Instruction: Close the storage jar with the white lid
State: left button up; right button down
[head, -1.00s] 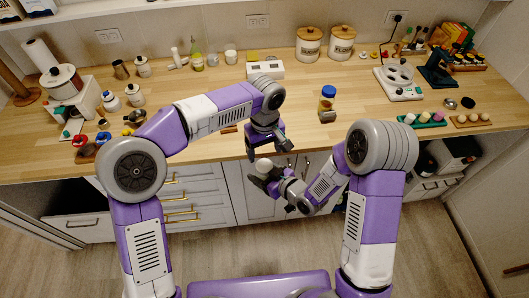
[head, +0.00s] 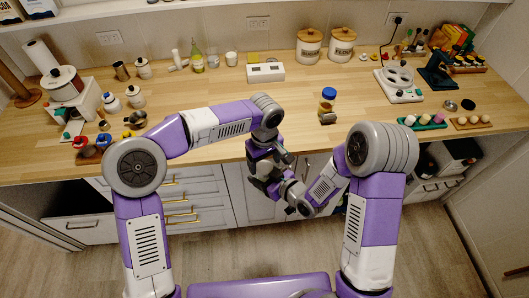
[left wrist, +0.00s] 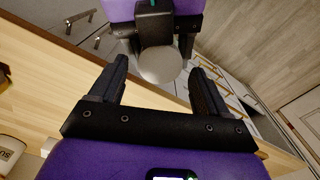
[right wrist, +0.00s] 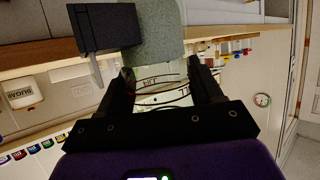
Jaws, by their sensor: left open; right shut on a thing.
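The piece shows between the left fingertips, with gaps on both sides. In the head view the two grippers meet, and my left gripper (head: 267,172) hides the piece. I cannot single out the storage jar; a jar with a blue top (head: 327,105) stands on the counter behind the grippers.
The wooden counter (head: 220,140) has free room along its middle front. Sugar (head: 308,46) and flour (head: 341,46) canisters stand at the back. Small canisters and a coffee machine (head: 72,95) are at left. An egg cooker (head: 398,82) is at right. Drawers lie below the edge.

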pick_arm(q)
jog(key=shift+f, duration=0.9)
jog(key=c, duration=1.1)
jog(key=shift+m, duration=1.7)
jog(key=o, duration=1.2)
jog(key=shift+r, duration=0.1)
